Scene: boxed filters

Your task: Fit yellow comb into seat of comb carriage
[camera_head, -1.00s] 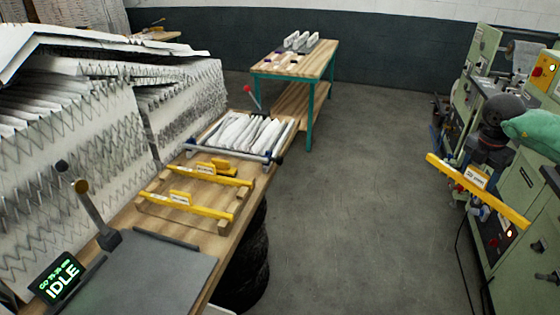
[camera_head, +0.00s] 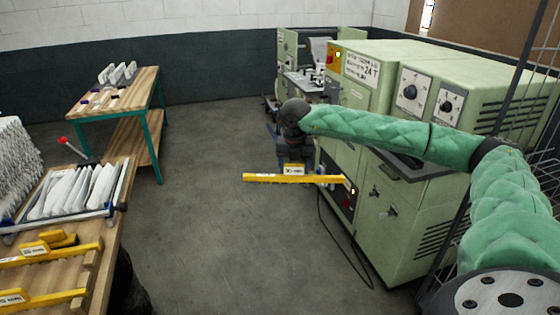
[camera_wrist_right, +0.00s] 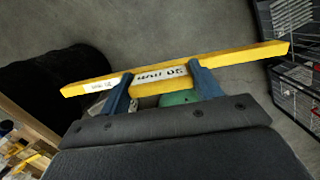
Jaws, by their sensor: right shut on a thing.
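A long yellow comb (camera_head: 262,178) with a white label hangs in front of the green machine in the head view, roughly level. My right gripper (camera_head: 292,164) is shut on its middle. In the right wrist view the two blue fingers of the gripper (camera_wrist_right: 163,86) clasp the comb (camera_wrist_right: 240,58) at its labelled block, and both ends stick out freely. The comb is in the air, over the floor in the picture, apart from the machine. I cannot make out the comb carriage or its seat for certain. My left gripper is not in view.
Other yellow combs (camera_head: 75,250) lie on the wooden bench at lower left, by a rack of white pleated filters (camera_head: 75,190). A table with teal legs (camera_head: 150,85) stands behind. Green machines (camera_head: 420,200) fill the right. Grey floor (camera_head: 210,230) between is open.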

